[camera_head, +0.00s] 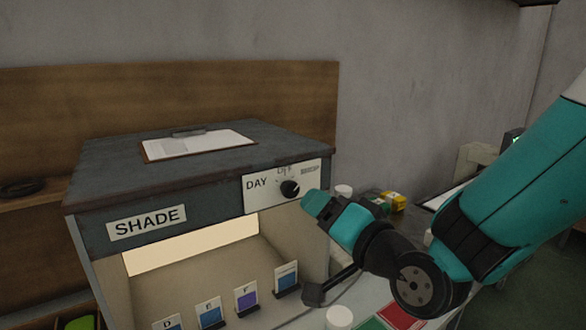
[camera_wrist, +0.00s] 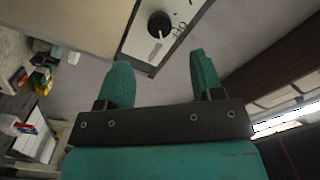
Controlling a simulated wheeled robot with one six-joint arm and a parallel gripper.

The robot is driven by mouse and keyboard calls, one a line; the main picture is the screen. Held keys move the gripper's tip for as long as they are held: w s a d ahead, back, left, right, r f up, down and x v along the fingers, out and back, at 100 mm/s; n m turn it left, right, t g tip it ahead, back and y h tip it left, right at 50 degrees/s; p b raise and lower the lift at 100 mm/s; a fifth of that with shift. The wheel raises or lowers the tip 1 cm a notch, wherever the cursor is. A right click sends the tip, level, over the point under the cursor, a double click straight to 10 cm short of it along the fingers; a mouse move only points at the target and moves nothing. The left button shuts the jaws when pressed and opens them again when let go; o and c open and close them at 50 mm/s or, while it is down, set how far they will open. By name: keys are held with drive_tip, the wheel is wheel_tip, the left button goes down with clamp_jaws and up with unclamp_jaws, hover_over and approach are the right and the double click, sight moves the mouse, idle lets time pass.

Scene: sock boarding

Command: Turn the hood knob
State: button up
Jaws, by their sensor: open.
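The hood knob (camera_head: 290,188) is a round black knob with a pale pointer on a white label panel (camera_head: 262,196) at the front right of the hood's dark top. The panel reads "DAY" beside the knob. My gripper (camera_head: 312,203) is just right of the knob, apart from it. In the wrist view the knob (camera_wrist: 159,24) is beyond the fingertips, near the top and roughly midway between them. My gripper's two teal fingers (camera_wrist: 157,75) are spread with nothing between them.
The hood (camera_head: 90,208) has a "SHADE" sign and a lit interior with several colour cards. A clipboard (camera_head: 200,144) lies on its top. White cups and a yellow box (camera_head: 395,201) stand behind my arm. A wall is behind.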

sight(293, 192)
drive_tip(key=p+x, duration=0.6)
drive_tip(key=x, duration=0.2)
drive_tip(key=shift+r, duration=0.2)
drive_tip(key=shift+w+a+f+p, duration=0.2)
drive_tip(key=shift+w+a+p, duration=0.1)
drive_tip(key=shift+w+p, duration=0.2)
drive_tip(key=c, duration=0.9)
